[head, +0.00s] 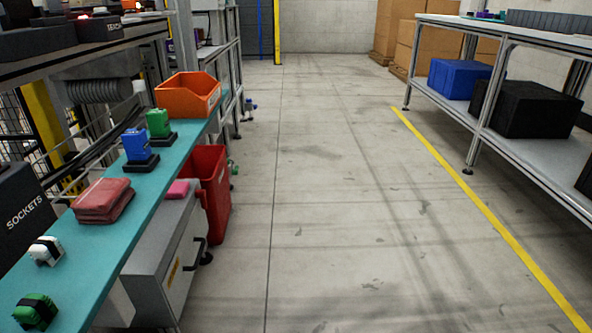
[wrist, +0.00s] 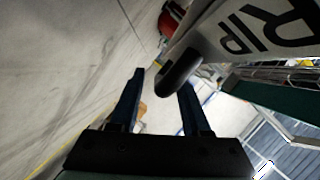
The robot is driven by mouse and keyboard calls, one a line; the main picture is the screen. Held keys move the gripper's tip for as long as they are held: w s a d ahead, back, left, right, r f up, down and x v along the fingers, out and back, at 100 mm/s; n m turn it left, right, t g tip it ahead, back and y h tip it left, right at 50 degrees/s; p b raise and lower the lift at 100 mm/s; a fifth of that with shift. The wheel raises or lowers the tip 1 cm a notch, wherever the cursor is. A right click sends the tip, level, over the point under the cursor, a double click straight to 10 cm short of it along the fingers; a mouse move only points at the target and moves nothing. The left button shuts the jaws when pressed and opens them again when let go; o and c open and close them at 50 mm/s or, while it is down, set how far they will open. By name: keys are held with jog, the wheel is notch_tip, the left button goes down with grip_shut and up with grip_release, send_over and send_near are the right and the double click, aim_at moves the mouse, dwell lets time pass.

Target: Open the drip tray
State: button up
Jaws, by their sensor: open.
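The drip tray (head: 150,258) is a grey drawer-like box under the teal shelf at the left in the head view. A dark bar handle (head: 194,255) is on its front, beside an orange label. In the wrist view, the pale tray front (wrist: 222,32) bears large dark letters, partly cut off, and the dark rounded handle (wrist: 180,68) sticks out from it. My gripper (wrist: 162,84) is open, its two dark fingers pointing toward the handle. The handle lies at the fingertips, nearer the right one; I cannot tell whether they touch. My gripper is not in the head view.
The teal shelf (head: 132,217) above the tray holds several small items and an orange bin (head: 188,94). A red bin (head: 208,190) stands just behind the tray. The floor aisle (head: 330,200) to the right is clear, up to a rack (head: 520,130) at the far right.

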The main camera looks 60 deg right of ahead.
jog(key=p+v, duration=0.4)
jog(key=v, duration=0.8)
jog(key=shift+s+a+r, duration=0.15)
jog(key=shift+s, duration=0.1)
